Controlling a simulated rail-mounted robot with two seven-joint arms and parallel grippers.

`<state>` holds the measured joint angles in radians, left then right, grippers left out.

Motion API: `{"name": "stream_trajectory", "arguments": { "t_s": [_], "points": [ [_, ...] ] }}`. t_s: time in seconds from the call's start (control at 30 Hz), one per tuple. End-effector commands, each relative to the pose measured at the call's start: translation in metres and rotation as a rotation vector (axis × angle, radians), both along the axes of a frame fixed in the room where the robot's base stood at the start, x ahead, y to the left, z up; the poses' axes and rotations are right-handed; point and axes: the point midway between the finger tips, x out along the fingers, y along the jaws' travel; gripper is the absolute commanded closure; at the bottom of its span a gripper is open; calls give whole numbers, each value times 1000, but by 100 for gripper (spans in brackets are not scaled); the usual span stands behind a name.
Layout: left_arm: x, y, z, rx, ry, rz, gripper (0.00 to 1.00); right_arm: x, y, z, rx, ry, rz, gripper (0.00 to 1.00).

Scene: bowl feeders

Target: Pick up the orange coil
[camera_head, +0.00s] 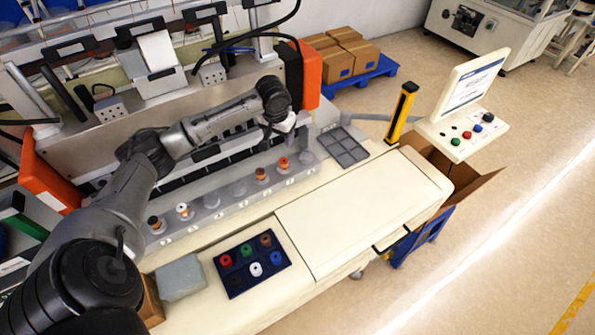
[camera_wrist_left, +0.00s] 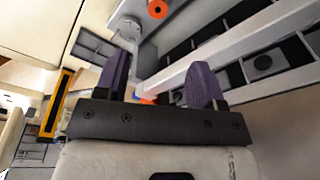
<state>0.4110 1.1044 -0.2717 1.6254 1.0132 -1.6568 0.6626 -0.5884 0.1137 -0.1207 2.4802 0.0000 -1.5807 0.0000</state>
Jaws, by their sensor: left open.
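The orange coil (camera_head: 283,163) stands upright near the right part of the pale feeder strip (camera_head: 212,201), its top bright orange. In the left wrist view, an orange ring (camera_wrist_left: 157,9) with a dark hole shows at the top edge, beyond the fingertips. My left gripper (camera_head: 287,127) is above and behind the strip, apart from the coil; its fingers are small in the head view. In the wrist view its two purple fingers (camera_wrist_left: 160,80) are spread with nothing held between them. My right gripper is not in view.
Other coils stand on the strip: a brown-topped one (camera_head: 262,175), a white-topped one (camera_head: 184,211) and a black-topped one (camera_head: 154,223). A dark blue tray (camera_head: 219,278) holds several coloured pieces. A grey compartment tray (camera_head: 343,147) and a yellow-black post (camera_head: 402,111) lie right. The front worktop (camera_head: 355,215) is clear.

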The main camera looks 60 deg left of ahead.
Motion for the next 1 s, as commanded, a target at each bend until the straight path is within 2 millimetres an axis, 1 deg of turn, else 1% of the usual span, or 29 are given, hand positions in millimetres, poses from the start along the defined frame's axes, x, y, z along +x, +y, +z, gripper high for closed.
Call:
{"name": "stream_trajectory", "arguments": {
  "t_s": [0.1, 0.27, 0.37, 0.6, 0.7, 0.8, 1.0],
  "points": [
    [-2, -4, 0, -32, -1, 97, 37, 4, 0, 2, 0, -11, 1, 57],
    [-2, -4, -4, -41, -8, 185, 37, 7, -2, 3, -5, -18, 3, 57],
    [0, -3, -15, -45, -8, 204, 37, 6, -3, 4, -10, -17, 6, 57],
    [4, 1, -55, -44, -10, 203, 37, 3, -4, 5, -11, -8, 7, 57],
    [6, 2, -69, -44, -10, 203, 37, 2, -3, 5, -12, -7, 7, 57],
    [7, 3, -79, -42, -10, 203, 37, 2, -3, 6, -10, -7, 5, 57],
    [8, 4, -87, -41, -12, 201, 37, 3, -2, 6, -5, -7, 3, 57]
  ]
}}
